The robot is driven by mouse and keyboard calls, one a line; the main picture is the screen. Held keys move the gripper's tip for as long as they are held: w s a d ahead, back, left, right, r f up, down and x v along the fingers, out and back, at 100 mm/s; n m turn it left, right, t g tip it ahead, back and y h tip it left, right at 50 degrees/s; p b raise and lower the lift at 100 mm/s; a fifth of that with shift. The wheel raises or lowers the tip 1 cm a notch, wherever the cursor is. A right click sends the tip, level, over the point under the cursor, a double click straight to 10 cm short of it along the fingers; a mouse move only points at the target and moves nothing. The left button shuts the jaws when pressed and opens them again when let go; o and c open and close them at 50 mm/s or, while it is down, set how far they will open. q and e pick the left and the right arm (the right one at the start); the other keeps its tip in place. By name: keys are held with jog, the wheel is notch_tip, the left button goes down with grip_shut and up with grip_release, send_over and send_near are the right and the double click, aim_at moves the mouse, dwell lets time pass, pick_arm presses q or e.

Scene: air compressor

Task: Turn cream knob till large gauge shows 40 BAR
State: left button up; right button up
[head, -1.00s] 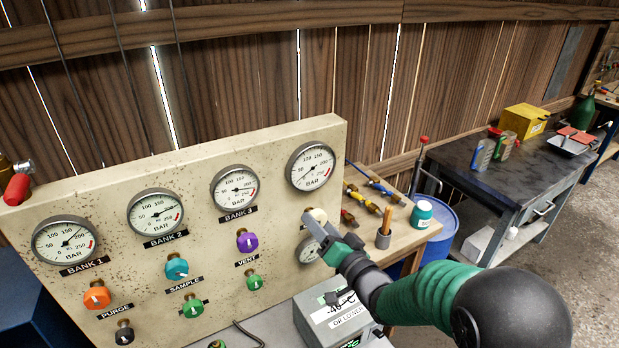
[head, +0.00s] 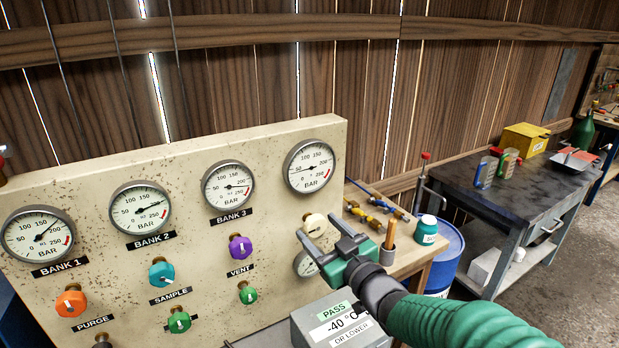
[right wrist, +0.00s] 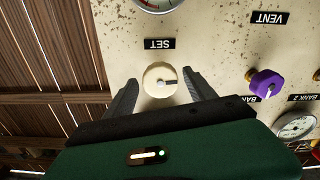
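The cream knob (head: 314,225) sits on the beige panel below the large gauge (head: 310,167). The gauge's needle points left, near the 50 mark; I cannot read it exactly. My left gripper is out of view.
A small gauge (head: 306,264) sits below the knob, partly hidden by my gripper. The purple VENT knob (head: 240,247) is to the left. A grey dryer box (head: 335,315) stands below, and a pencil cup (head: 388,255) and teal jar (head: 426,230) stand to the right.

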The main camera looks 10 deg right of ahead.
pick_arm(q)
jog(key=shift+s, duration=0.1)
pick_arm(e)
jog(key=shift+s+d+f, duration=0.1)
jog(key=shift+s+d, duration=0.05)
jog(key=shift+s, duration=0.05)
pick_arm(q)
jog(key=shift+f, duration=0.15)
pick_arm(e)
jog(key=v, duration=0.5)
jog(key=shift+s, duration=0.25)
